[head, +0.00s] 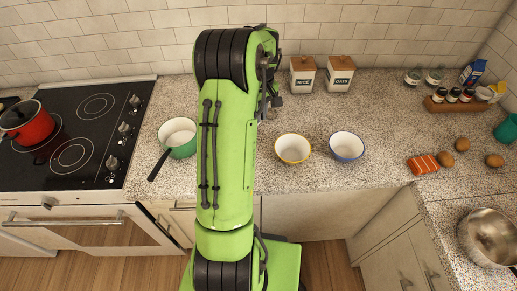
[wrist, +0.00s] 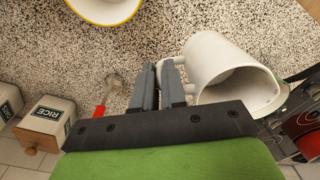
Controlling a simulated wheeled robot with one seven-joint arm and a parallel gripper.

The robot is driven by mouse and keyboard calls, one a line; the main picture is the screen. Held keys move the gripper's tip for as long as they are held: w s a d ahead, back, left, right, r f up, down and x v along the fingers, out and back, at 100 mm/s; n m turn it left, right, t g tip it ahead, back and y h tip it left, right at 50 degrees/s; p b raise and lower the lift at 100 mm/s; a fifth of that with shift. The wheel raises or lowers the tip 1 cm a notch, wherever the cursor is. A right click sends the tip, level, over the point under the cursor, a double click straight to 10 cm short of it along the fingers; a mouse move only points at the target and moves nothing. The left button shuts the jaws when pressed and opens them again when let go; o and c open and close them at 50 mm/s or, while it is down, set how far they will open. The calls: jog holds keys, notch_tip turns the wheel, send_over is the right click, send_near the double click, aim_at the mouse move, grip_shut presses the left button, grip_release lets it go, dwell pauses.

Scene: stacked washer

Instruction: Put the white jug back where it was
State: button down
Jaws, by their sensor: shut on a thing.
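The white jug (wrist: 212,62) is at the right of the wrist view, its open mouth facing the lower right of that picture. My gripper (wrist: 158,76) is shut on the jug's handle, which runs between the two grey fingers. Whether the jug touches the counter is not clear. In the head view my green arm hides the jug, and only part of my gripper (head: 273,98) shows beside the arm, over the back of the counter.
A yellow-rimmed bowl (head: 293,149) and a blue-rimmed bowl (head: 346,146) stand right of my arm. Rice (head: 303,76) and oats (head: 339,74) canisters stand at the back. A green pan (head: 178,137) is left, by the stove (head: 75,125). A red-handled utensil (wrist: 101,110) lies near my gripper.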

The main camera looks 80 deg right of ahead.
jog(key=f, duration=0.8)
jog(key=shift+w+f, duration=0.2)
jog(key=shift+f, duration=0.1)
jog(key=shift+w, duration=0.1)
jog(key=shift+f+b, duration=0.2)
jog(key=shift+b, duration=0.15)
jog(key=c, duration=1.2)
grip_release()
notch_tip(320, 180, up, 12)
jog(key=shift+d+r+p, duration=0.1)
jog(key=shift+r+p, duration=0.15)
jog(key=shift+p, duration=0.5)
